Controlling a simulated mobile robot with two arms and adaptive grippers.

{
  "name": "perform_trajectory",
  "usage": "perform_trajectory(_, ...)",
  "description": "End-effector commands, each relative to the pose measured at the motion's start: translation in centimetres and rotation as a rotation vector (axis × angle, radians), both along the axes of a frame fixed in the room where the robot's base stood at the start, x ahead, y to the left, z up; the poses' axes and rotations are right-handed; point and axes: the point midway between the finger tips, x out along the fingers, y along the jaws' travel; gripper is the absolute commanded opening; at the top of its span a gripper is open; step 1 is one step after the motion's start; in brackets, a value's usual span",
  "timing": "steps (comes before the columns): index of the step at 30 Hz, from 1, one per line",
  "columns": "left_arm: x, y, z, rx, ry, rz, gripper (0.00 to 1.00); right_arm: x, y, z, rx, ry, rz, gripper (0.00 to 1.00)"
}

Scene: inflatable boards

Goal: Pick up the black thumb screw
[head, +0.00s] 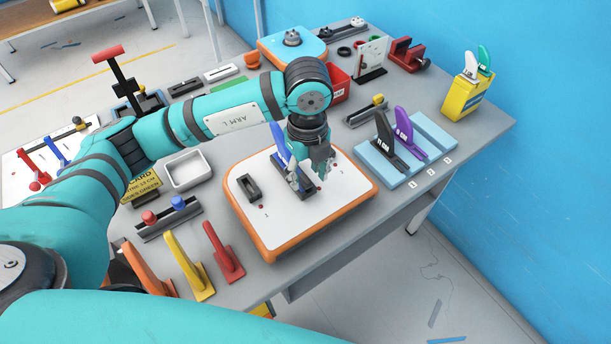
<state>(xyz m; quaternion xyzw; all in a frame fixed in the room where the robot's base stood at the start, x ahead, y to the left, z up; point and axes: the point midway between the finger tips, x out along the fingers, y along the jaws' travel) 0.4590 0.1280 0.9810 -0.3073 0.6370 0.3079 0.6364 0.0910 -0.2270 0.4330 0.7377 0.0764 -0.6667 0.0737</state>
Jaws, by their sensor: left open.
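I cannot make out a black thumb screw for certain; at this size it may be hidden by my gripper. An orange-edged board with a white top (300,225) lies on the grey table. On it are a black slotted block (249,188) at the left and a dark base with a blue lever (281,146) near the middle. My left gripper (309,182) points down over this dark base, just at its right side, with its jaws open. The gripper partly hides the base. Whether it touches anything I cannot tell. My right gripper is not in view.
A light blue board (405,150) with black and purple levers is at the right. A red bin (339,84) stands behind my gripper.

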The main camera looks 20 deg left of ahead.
Motion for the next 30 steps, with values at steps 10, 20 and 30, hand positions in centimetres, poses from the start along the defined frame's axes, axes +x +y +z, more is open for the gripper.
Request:
perform_trajectory(10, 0.0, 0.0, -2.3, 0.000, -0.001, 0.001, 0.45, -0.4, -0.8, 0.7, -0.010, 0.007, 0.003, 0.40)
perform_trajectory(20, 0.0, 0.0, -2.3, -0.001, -0.001, 0.001, 0.15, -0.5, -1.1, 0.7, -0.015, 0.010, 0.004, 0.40)
perform_trajectory(30, 0.0, 0.0, -2.3, -0.001, -0.001, 0.001, 0.07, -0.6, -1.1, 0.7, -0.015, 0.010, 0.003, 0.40)
